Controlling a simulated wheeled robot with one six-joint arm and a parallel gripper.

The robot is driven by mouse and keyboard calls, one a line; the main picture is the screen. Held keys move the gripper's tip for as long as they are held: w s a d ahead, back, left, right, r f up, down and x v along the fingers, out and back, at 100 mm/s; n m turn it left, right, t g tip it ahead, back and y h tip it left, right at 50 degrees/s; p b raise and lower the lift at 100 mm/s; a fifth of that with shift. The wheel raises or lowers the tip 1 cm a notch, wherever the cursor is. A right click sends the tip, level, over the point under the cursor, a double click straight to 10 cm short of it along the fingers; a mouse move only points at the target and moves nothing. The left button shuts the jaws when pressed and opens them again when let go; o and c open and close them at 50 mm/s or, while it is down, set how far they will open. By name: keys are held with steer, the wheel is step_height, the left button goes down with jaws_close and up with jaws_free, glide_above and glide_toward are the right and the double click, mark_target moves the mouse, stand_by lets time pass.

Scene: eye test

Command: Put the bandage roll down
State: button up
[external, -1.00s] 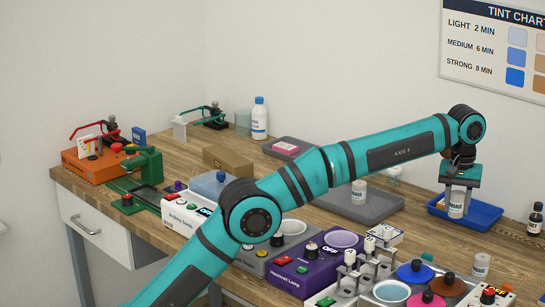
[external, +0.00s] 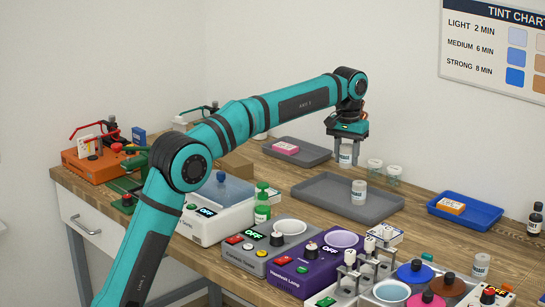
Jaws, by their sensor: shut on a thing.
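My gripper (external: 345,159) points down and is shut on the bandage roll (external: 345,154), a small white cylinder with a label band. The roll is upright between the two fingers, and they partly cover it. In the picture it appears behind the large grey tray (external: 320,199) and to the right of the smaller grey tray (external: 318,156). I cannot tell how high above the table it is. A similar white roll (external: 359,192) stands upright on the large grey tray.
Two small glass jars (external: 376,166) stand right of my gripper. A blue tray (external: 480,215) holds an orange box (external: 452,206). A pink box (external: 286,148) lies in the smaller grey tray. The purple lamp box (external: 315,262) is in front. The large grey tray's left half is bare.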

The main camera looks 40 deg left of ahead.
mark_target(337, 197)
steer(key=f, duration=0.3)
steer(key=a+f, duration=0.1)
steer(key=f, duration=0.2)
steer(key=a+f, duration=0.1)
steer(key=f, duration=0.3)
steer(key=shift+s+a, duration=0.2)
steer(key=shift+f, duration=0.1)
steer(key=o, duration=0.7)
step_height(337, 197, up, 12)
stand_by(0.3)
